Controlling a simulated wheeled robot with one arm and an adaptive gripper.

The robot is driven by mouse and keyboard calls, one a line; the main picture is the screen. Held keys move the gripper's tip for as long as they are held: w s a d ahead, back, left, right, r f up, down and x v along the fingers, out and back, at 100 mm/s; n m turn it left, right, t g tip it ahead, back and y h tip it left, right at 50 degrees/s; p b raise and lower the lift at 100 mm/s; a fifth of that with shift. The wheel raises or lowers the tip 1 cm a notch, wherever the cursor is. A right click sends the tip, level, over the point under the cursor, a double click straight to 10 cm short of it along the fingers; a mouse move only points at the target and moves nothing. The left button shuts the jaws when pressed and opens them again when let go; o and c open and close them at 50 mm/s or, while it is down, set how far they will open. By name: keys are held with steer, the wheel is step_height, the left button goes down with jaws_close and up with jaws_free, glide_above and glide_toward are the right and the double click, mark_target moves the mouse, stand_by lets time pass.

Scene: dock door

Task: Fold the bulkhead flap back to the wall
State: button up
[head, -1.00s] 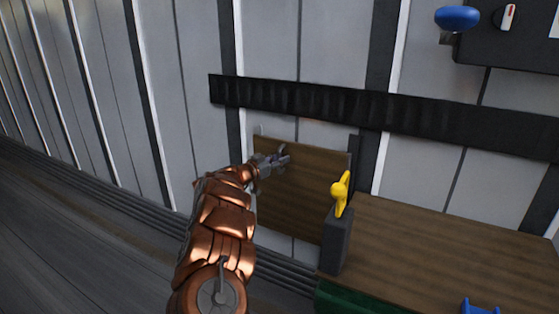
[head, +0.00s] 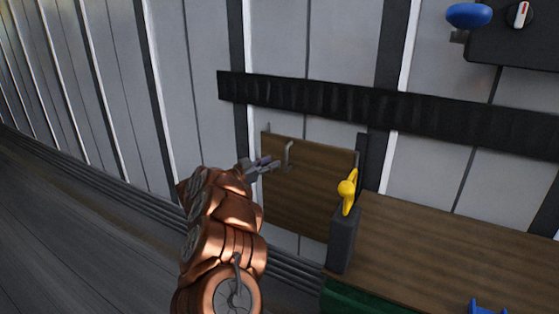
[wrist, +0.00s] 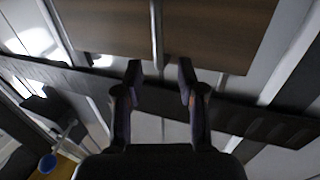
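The bulkhead flap (head: 310,195) is a brown wooden panel with a small grey handle (head: 288,155) near its upper left. In the head view it stands upright, close to the wall below the black rail. In the wrist view the flap (wrist: 215,35) fills the top, with the handle bar (wrist: 157,35) on it. My gripper (head: 272,163) is left of the handle, apart from it. In the wrist view my gripper (wrist: 159,80) has its fingers spread, with the end of the bar showing near the gap between the tips.
A yellow lever (head: 347,190) on a dark post (head: 342,240) stands right of the flap. A wooden bench top (head: 450,245) lies farther right. A black rail (head: 400,112) crosses the wall above. A blue knob (head: 468,15) is at upper right. Floor at left is clear.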

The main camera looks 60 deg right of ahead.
steer(key=shift+v, duration=2)
